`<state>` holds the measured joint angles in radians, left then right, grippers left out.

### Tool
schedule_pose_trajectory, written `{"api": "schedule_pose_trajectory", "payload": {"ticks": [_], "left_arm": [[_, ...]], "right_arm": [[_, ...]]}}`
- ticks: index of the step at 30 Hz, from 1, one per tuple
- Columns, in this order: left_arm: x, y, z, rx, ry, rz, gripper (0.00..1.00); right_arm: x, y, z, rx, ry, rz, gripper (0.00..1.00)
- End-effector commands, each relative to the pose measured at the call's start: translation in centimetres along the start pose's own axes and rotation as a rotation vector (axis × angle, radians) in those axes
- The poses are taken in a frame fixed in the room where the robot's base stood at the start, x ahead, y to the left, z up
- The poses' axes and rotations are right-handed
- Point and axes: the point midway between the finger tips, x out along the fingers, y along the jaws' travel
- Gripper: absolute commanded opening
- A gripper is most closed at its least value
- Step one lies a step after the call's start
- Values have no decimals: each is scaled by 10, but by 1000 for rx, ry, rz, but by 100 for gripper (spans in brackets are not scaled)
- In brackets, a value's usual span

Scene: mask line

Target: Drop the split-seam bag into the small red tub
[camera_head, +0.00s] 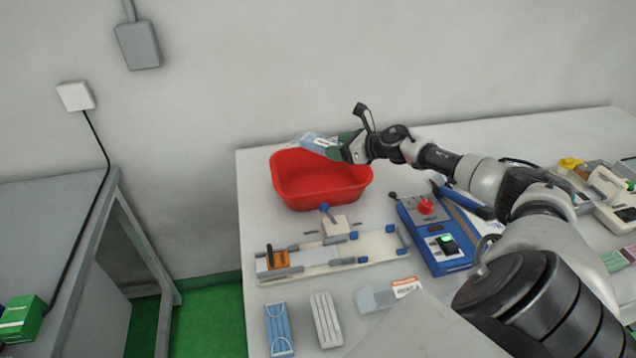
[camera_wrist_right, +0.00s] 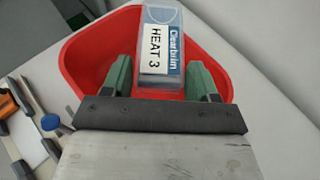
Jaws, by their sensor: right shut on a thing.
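The red tub (camera_head: 318,190) stands on the white table near the wall, and it also fills much of the right wrist view (camera_wrist_right: 82,60). My right gripper (camera_head: 338,149) is shut on a clear bag (camera_head: 314,142) with a blue print. The bag's height above the tub floor is hard to tell, and no split seam can be made out. My left gripper is not in view.
A blue machine (camera_head: 436,236) with a red knob stands right of the tub. A white fixture (camera_head: 365,248) lies in front. A blue mask (camera_head: 279,330), a white mask (camera_head: 326,320) and another clear bag (camera_head: 376,300) lie nearer me. More items crowd the right.

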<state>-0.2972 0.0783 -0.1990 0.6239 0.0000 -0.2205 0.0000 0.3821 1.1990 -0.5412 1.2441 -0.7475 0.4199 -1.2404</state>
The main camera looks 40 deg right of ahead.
Motion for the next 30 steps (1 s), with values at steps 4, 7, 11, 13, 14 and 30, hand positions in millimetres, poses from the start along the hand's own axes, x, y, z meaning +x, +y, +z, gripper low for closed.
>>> {"api": "schedule_pose_trajectory", "payload": {"ticks": [4, 7, 11, 13, 14, 30], "left_arm": [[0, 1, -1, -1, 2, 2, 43], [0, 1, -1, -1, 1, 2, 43], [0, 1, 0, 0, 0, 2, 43], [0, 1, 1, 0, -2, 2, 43], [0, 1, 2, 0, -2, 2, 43], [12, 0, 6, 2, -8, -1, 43]], "right_arm": [[0, 0, 0, 0, 0, 0, 36], [0, 0, 0, 0, 0, 0, 61], [0, 0, 0, 0, 0, 0, 80], [0, 0, 0, 0, 0, 0, 89], [0, 0, 0, 0, 0, 0, 89], [-25, -1, -5, -1, 6, -2, 89]]}}
